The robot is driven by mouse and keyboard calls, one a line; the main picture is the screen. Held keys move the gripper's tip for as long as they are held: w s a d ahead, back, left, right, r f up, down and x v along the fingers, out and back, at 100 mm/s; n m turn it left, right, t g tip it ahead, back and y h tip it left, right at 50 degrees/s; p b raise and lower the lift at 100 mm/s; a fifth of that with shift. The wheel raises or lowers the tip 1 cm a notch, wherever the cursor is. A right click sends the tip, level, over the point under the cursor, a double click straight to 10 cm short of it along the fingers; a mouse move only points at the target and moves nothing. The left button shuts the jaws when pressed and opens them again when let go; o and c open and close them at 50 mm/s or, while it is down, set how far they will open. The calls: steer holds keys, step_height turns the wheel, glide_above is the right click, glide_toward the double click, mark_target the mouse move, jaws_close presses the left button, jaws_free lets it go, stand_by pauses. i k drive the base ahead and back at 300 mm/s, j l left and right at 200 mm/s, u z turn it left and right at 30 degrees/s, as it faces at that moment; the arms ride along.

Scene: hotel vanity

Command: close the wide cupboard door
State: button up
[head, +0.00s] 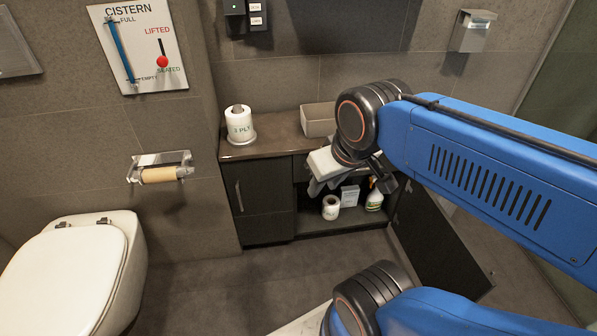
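The wide cupboard door (438,238) is a dark panel at the right of the vanity. It stands swung open, out from the cabinet front, and my arm hides its upper part. The wide cupboard (345,217) is open, with its shelf and contents showing. My gripper (322,186) has a pale body and grey fingers. In the picture it lies over the top of the cupboard opening, left of the door, with a visible gap between them. The fingers are small and overlap, so I cannot tell whether they are open or shut.
A paper roll (331,207), a white box (349,195) and a spray bottle (375,199) stand inside the cupboard. A narrow door (262,200) on the left is shut. A roll (239,124) and box (318,119) stand on the counter. A toilet (75,270) is at left. Floor in front is clear.

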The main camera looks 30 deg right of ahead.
mark_target(442, 259)
steer(key=k+l+u, duration=0.15)
steer(key=u, duration=0.25)
steer(key=k+l+u, duration=0.2)
steer(key=u, duration=0.2)
steer(key=k+z, duration=0.2)
steer(key=k, duration=0.15)
steer(key=k+l+z, duration=0.25)
steer(key=k+z, duration=0.5)
steer(key=k+l+u, duration=0.25)
steer(key=k+u, duration=0.15)
steer(key=u, duration=0.15)
